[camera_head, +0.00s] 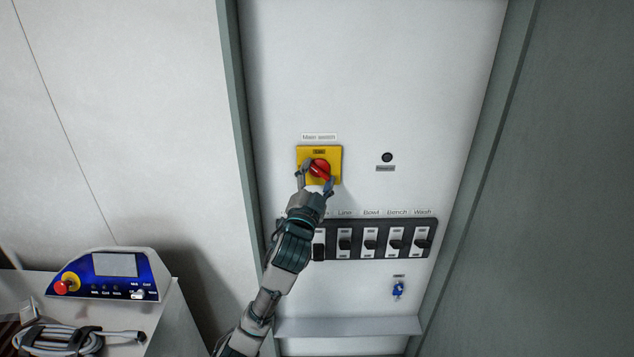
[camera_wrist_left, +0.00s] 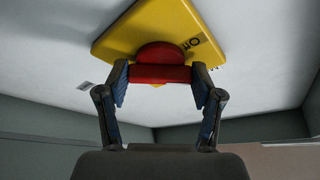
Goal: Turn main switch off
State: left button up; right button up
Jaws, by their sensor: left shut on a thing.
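The main switch is a red rotary knob (camera_head: 320,168) on a yellow square plate (camera_head: 333,151), mounted on the white panel under a label reading "Main switch". My left gripper (camera_head: 318,174) is at the knob with its fingers on either side of the red handle. In the left wrist view the fingers of my left gripper (camera_wrist_left: 161,84) close on the two ends of the red handle (camera_wrist_left: 160,74), below the yellow plate (camera_wrist_left: 165,25). In the head view the handle looks tilted, and the fingers partly cover it. My right gripper is not in view.
A row of black breaker switches (camera_head: 370,243) sits just below, partly behind my left arm. A small black round fitting (camera_head: 387,157) is to the right, and a blue key-like item (camera_head: 398,290) hangs lower. A ledge (camera_head: 350,327) juts out below. A blue control box (camera_head: 112,275) stands at left.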

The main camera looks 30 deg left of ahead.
pick_arm(q)
jog(key=n+y+b, duration=0.1)
jog(key=n, duration=0.1)
jog(key=f+n+y+b, duration=0.1)
jog(key=n, duration=0.2)
jog(key=shift+w+d, duration=0.2)
jog(key=n+g+y+b, duration=0.1)
jog(key=n+y, duration=0.1)
jog(key=n, duration=0.2)
jog(key=shift+n+y+b, duration=0.3)
jog(key=shift+n, duration=0.1)
jog(key=shift+r+n+g+y+b, duration=0.1)
jog(key=shift+n+g+y+b, duration=0.25)
jog(key=shift+n+y, duration=0.6)
jog(key=shift+r+n, duration=0.15)
jog(key=shift+n, duration=0.7)
jog(key=shift+o, duration=0.2)
jog(key=shift+r, duration=0.1)
jog(key=shift+s+r, duration=0.1)
jog(key=o, duration=1.1)
